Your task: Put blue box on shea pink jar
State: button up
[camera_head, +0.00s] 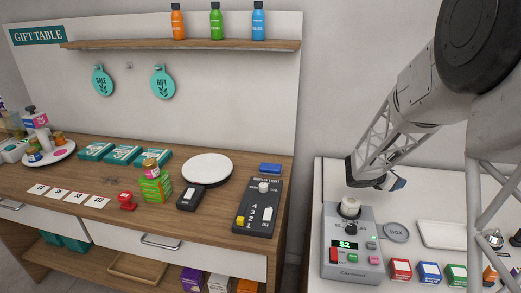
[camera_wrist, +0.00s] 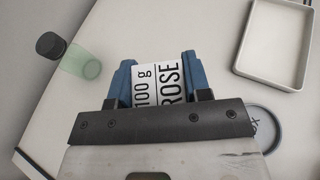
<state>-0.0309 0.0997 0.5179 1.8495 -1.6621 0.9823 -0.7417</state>
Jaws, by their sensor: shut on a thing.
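My gripper (camera_head: 388,182) is over the right counter, left of the white tray. In the wrist view my gripper (camera_wrist: 160,85) is shut on a white-faced thing (camera_wrist: 158,84) lettered "100 g ROSE". Its full shape and the rest of its colours are hidden. A blue box (camera_head: 429,273) stands at the front of the right counter, between a red box and a green box, apart from my gripper. I cannot pick out a jar marked shea pink; small jars stand on a round white plate (camera_head: 48,158) at the far left, too small to read.
A grey device (camera_head: 350,258) with a screen stands below my gripper. A round disc marked BOX (camera_head: 397,232) and a white tray (camera_head: 443,235) lie beside it; the tray (camera_wrist: 275,45) looks empty. The wooden table holds a round white stand (camera_head: 207,167) and a switch panel (camera_head: 258,215).

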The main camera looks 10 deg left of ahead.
jog(key=s+a+r+n+t+y, duration=0.1)
jog(key=a+r+n+t+y, duration=0.2)
jog(key=a, duration=1.7)
jog(key=s+a+r+n+t+y, duration=0.1)
jog(key=a+r+n+t+y, duration=0.2)
jog(key=a, duration=1.8)
jog(key=s+a+r+n+y, duration=0.2)
jog(key=s+a, duration=0.4)
jog(key=a, duration=0.4)
jog(key=s+a+r+n+t+y, duration=0.1)
jog(key=s+a+r+n+y, duration=0.1)
jog(key=s+a, duration=0.5)
jog(key=s+a+r+n+y, duration=0.1)
jog(key=s+a, duration=0.6)
jog(key=a, duration=0.8)
notch_tip(320, 180, up, 3)
jog(key=shift+a+f+n+y, duration=0.2)
jog(key=shift+n+y, duration=0.2)
jog(key=shift+n, duration=0.3)
jog(key=shift+s, duration=0.1)
jog(key=shift+a, duration=0.1)
send_over(151, 160)
jog(key=shift+s+f, duration=0.1)
jog(key=shift+f, duration=0.6)
jog(key=shift+f, duration=1.75)
